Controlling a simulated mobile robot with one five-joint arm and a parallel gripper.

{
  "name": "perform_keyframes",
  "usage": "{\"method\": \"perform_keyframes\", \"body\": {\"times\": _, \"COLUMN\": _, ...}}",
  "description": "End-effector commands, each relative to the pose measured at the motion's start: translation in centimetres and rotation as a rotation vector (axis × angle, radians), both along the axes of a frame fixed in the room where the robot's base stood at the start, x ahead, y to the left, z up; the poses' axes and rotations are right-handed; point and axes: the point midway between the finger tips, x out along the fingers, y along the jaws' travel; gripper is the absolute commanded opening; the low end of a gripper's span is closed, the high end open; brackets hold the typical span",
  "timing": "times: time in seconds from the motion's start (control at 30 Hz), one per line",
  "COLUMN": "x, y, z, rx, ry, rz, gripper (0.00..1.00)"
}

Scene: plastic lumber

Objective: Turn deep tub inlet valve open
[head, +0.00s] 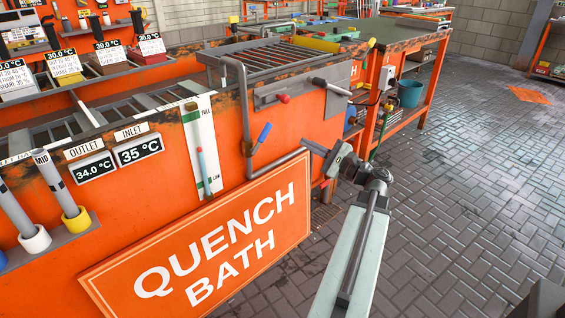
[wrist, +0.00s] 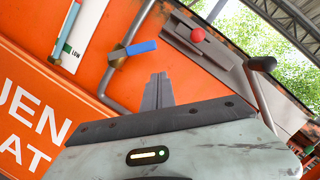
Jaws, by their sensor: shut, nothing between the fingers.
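A valve with a blue lever (head: 263,132) sits on a grey pipe on the orange quench bath wall. The lever slants up to the right in the head view. In the wrist view the blue lever (wrist: 135,49) points right from a brass-coloured body on the pipe. I read no name on this valve. My gripper (head: 314,150) is shut and empty, right of the valve and apart from it. In the wrist view its fingertips (wrist: 158,77) lie together below the lever, with a gap between.
A grey plate with a red knob (head: 284,98) and a dark-handled lever (head: 332,87) is above right of the valve. The grey pipe (head: 275,164) bends near my gripper. A QUENCH BATH sign (head: 220,250) is below. The paved floor at right is clear.

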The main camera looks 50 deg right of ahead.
Motion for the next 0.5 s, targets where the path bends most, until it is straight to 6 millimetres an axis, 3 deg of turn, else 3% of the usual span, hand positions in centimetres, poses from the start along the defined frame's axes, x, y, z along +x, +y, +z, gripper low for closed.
{"method": "perform_keyframes", "body": {"times": 0.03, "x": 0.0, "y": 0.0, "z": -2.9, "rx": 0.000, "ry": -0.003, "rz": 0.000, "gripper": 0.00}}
{"method": "perform_keyframes", "body": {"times": 0.1, "x": 0.1, "y": 0.1, "z": -4.0, "rx": -0.001, "ry": -0.001, "rz": 0.001, "gripper": 0.00}}
{"method": "perform_keyframes", "body": {"times": 0.37, "x": 0.7, "y": 0.6, "z": -4.0, "rx": -0.003, "ry": 0.000, "rz": 0.011, "gripper": 0.00}}
{"method": "perform_keyframes", "body": {"times": 0.5, "x": 2.2, "y": 0.9, "z": -3.6, "rx": -0.004, "ry": 0.000, "rz": 0.015, "gripper": 0.00}}
